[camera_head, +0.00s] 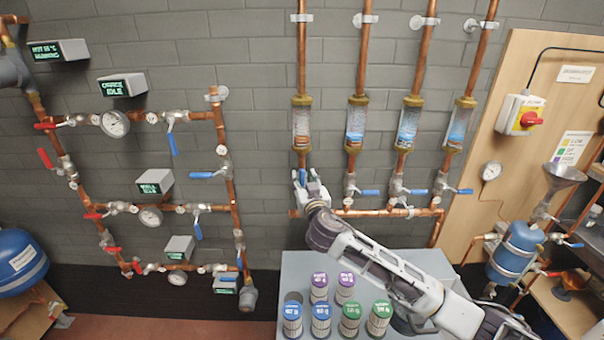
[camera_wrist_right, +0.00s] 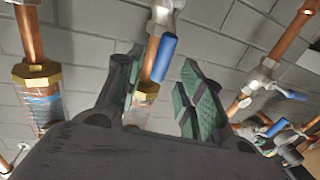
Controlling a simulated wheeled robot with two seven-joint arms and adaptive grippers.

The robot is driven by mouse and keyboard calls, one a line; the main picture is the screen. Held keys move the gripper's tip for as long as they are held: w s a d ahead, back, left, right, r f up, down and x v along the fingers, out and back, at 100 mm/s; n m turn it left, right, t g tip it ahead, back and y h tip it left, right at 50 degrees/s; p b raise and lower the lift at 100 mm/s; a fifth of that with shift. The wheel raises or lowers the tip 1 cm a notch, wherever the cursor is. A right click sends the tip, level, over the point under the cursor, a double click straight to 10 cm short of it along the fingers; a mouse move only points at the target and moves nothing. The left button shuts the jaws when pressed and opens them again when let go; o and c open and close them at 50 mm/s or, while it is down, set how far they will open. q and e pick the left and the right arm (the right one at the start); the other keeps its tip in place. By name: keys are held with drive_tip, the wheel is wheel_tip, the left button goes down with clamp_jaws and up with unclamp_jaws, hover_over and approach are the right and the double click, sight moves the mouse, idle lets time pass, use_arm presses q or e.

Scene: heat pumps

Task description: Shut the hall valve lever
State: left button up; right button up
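My right gripper (camera_head: 310,185) is at the valve under the leftmost sight tube, by a blue lever (camera_head: 302,177). In the right wrist view the gripper (camera_wrist_right: 162,95) is open, its green-padded fingers apart. That blue lever (camera_wrist_right: 163,58) hangs along the copper pipe, seen between and beyond the fingers; contact cannot be told. A display that seems to read HALL (camera_head: 155,181) is on the left pipework. Near it, one blue lever (camera_head: 202,174) points sideways and another (camera_head: 197,231) hangs down. No readable label ties the gripped-at valve to the hall. My left gripper is out of view.
Sight tubes (camera_head: 355,123) line the wall, with sideways blue levers (camera_head: 371,192) on valves below. A grey table (camera_head: 295,265) with several canisters (camera_head: 320,318) stands under my right arm. A wooden panel (camera_head: 520,150) with a red switch is at the right.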

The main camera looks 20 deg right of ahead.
sight(303, 176)
drive_tip(key=shift+w+d+p, duration=0.15)
drive_tip(key=shift+w+p, duration=0.25)
drive_tip(key=shift+w, duration=1.55)
clamp_jaws()
